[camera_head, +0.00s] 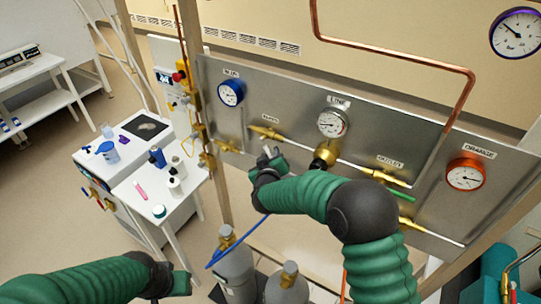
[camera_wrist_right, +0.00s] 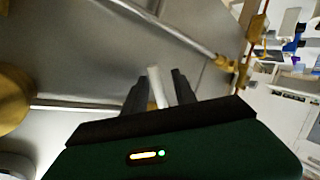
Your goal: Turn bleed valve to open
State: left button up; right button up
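The grey metal panel (camera_head: 300,97) carries gauges, brass valves and small labels. I cannot read clearly which label marks the bleed valve. My right gripper (camera_head: 268,154) is in front of the panel, below the brass valve (camera_head: 267,132) at left. In the right wrist view, my right gripper (camera_wrist_right: 161,82) has its two dark fingers a little apart, with a pale narrow bar (camera_wrist_right: 157,88) between them. Slim gaps seem to show on both sides of the bar. My left gripper (camera_head: 182,284) is low at left, away from the panel, and its fingers are unclear.
A blue gauge (camera_head: 232,93), a line gauge (camera_head: 332,122) and an orange gauge (camera_head: 465,174) sit on the panel. A copper pipe (camera_head: 400,54) runs above. Gas cylinders (camera_head: 236,268) stand below. A white table (camera_head: 150,187) with small bottles is at left.

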jog(key=shift+s+r, duration=0.15)
jog(key=b+v, duration=0.3)
jog(key=v, duration=1.3)
jog(key=shift+s, duration=0.2)
jog(key=shift+a, duration=0.1)
